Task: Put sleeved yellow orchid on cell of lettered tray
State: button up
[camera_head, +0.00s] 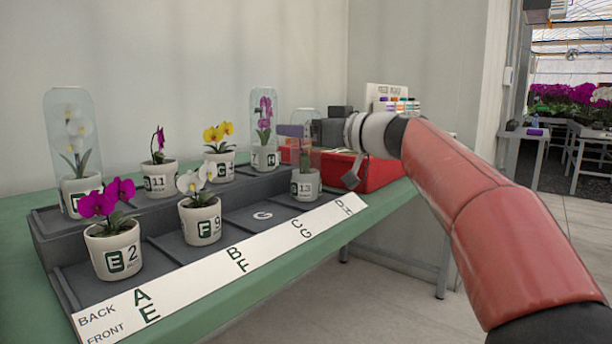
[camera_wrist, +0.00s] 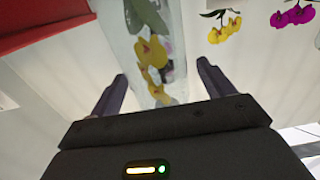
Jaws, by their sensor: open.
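The sleeved yellow orchid is in a white pot marked 13 (camera_head: 305,185), in a clear sleeve, at the right end of the lettered tray's front row. Its pot appears to stand in the cell there; its flowers are hidden in the head view. In the wrist view its yellow blooms show inside the sleeve (camera_wrist: 135,22). My gripper (camera_head: 305,131) is open at the sleeve's upper part, with one finger on either side in the wrist view (camera_wrist: 161,72). Contact cannot be told. The tray (camera_head: 110,286) is dark grey and stepped, with a white letter strip; its front cell G (camera_head: 262,215) is empty.
Front pots hold a purple orchid (camera_head: 114,250) and a white one (camera_head: 200,220). Behind stand a sleeved white orchid (camera_head: 80,190), a small purple one (camera_head: 160,182), an unsleeved yellow one (camera_head: 219,165) and a sleeved magenta one (camera_head: 265,158). A red box (camera_head: 382,174) is close right.

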jog(key=shift+x, duration=1)
